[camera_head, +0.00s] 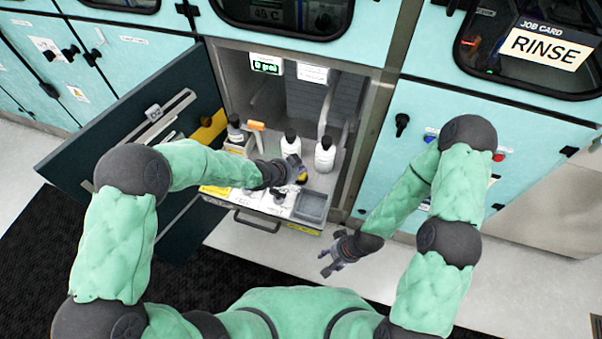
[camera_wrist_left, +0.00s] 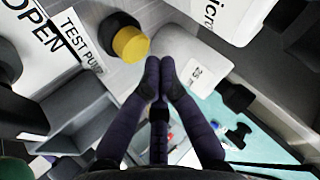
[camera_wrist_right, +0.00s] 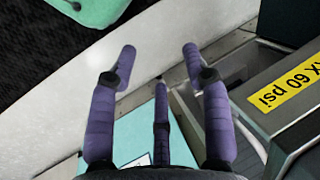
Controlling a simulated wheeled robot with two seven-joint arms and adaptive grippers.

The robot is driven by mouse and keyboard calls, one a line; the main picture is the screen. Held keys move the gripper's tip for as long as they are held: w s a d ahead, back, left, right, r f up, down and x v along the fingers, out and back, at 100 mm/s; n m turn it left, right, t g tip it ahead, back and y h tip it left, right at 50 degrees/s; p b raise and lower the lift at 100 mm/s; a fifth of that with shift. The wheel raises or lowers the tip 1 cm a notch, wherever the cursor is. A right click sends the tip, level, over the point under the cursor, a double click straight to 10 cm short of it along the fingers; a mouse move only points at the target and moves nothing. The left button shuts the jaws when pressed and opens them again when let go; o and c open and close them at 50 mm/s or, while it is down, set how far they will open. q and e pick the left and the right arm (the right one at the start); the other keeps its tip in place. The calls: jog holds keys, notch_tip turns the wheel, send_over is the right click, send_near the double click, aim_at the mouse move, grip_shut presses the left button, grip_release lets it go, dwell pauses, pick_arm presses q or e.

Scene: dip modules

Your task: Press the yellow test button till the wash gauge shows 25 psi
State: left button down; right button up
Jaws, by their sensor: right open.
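The yellow test button (camera_wrist_left: 131,44) is a round knob beside the TEST PUMP label in the left wrist view. In the head view a bit of yellow (camera_head: 302,176) shows at my left gripper (camera_head: 288,177). My left gripper (camera_wrist_left: 160,66) has its fingertips together with nothing between them. They appear just beside the button; I cannot tell whether they touch it. The wash gauge (camera_head: 266,64) is a lit green display at the cabinet's top; it seems to read 0 psi, but the digit is small. My right gripper (camera_head: 342,251) is open and empty, also in the right wrist view (camera_wrist_right: 158,52).
White bottles (camera_head: 325,154) stand behind the left gripper in the pulled-out drawer. A grey tray (camera_head: 312,206) is at its right front. An open dark door (camera_head: 75,160) is on the left. A yellow psi label (camera_wrist_right: 285,87) shows near the right gripper. The floor in front is clear.

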aim_at(300, 176)
pick_arm(q)
jog(key=shift+f, duration=0.1)
dwell(0.4)
jog(key=shift+f+b, duration=0.35)
jog(key=shift+b, duration=0.15)
jog(key=shift+f+b, duration=0.6)
dwell(0.7)
dwell(0.4)
jog(key=shift+r+p, duration=0.75)
jog(key=shift+r, duration=0.3)
jog(key=shift+r, duration=0.1)
notch_tip(300, 176, up, 5)
jog(key=p, duration=0.4)
dwell(0.6)
